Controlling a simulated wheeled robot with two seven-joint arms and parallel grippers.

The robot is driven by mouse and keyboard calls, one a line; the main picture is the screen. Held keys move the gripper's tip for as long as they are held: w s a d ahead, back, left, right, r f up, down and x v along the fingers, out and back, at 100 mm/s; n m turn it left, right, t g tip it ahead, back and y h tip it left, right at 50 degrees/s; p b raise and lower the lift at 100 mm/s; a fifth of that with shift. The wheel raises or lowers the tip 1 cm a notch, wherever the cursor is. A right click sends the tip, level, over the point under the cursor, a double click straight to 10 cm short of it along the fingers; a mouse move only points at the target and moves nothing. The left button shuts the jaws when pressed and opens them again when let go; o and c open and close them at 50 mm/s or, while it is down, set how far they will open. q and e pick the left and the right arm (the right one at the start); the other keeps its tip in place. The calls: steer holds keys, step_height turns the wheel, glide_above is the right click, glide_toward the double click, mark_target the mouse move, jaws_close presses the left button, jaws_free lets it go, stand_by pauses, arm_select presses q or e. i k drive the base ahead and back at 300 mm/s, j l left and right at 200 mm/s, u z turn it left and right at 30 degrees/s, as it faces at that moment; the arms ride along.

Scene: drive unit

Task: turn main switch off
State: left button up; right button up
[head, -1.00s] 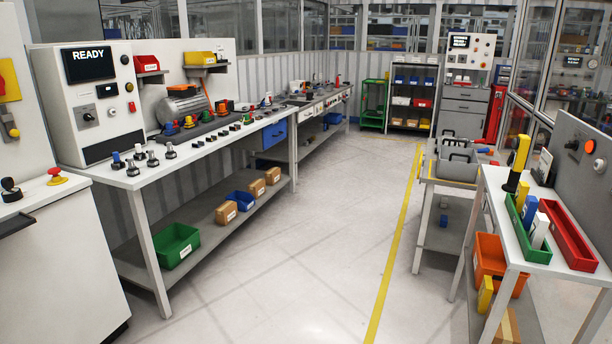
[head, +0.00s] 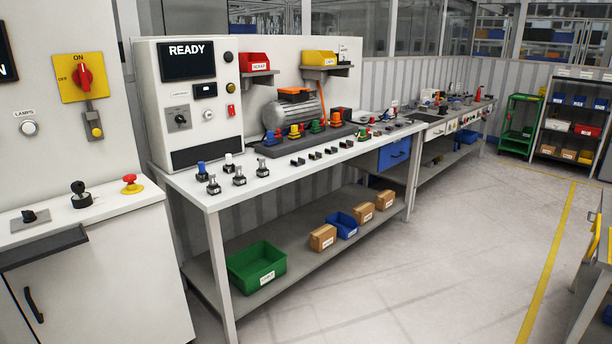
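The main switch (head: 84,77) is a red rotary handle on a yellow plate, on the white cabinet at the far left of the head view. The plate reads ON above the handle and OFF to its left. The handle stands upright, toward ON. Below the plate hangs a grey bracket with a yellow padlock-like piece (head: 97,132). Neither of my grippers shows in the view.
The white cabinet top (head: 100,205) carries a joystick (head: 80,193), a red mushroom button (head: 131,184) and a black knob (head: 30,216). A workbench (head: 290,180) with a panel reading READY (head: 188,61) stands to the right. The floor (head: 440,250) is clear.

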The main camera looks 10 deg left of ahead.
mark_target(82, 76)
steer(key=i+u, duration=0.3)
steer(key=i, duration=0.2)
steer(key=i+u, duration=0.3)
steer(key=i, duration=0.2)
steer(key=i+l+u, duration=0.3)
steer(key=i, duration=0.15)
steer(key=i+l+u, duration=0.3)
steer(key=i, duration=0.2)
steer(key=i+l+u, duration=0.25)
steer(key=i+l, duration=0.1)
steer(key=i, duration=0.05)
